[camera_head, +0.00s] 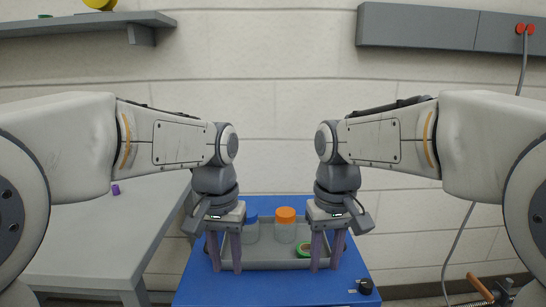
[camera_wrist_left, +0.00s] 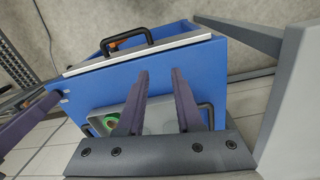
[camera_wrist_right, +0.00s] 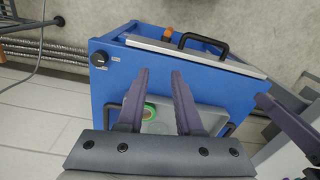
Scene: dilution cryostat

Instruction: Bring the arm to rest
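My left gripper (camera_head: 225,268) points down at the left side of a grey tray (camera_head: 268,265) on the blue cart. My right gripper (camera_head: 327,268) points down at the tray's right side. In the left wrist view the left gripper's fingers (camera_wrist_left: 160,74) stand apart with nothing between their tips. The right gripper's fingers (camera_wrist_right: 160,73) are likewise apart and empty in the right wrist view. The gap between fingertips and tray is hard to judge. Both arms are bent inward, roughly mirroring each other.
The tray holds an orange-lidded jar (camera_head: 285,230), a blue-lidded jar (camera_head: 251,232) and a green ring (camera_head: 304,250). The blue cart (camera_head: 200,292) has a black knob (camera_head: 365,286). A grey table (camera_head: 100,235) with a small purple item (camera_head: 115,189) stands left. A wall is behind.

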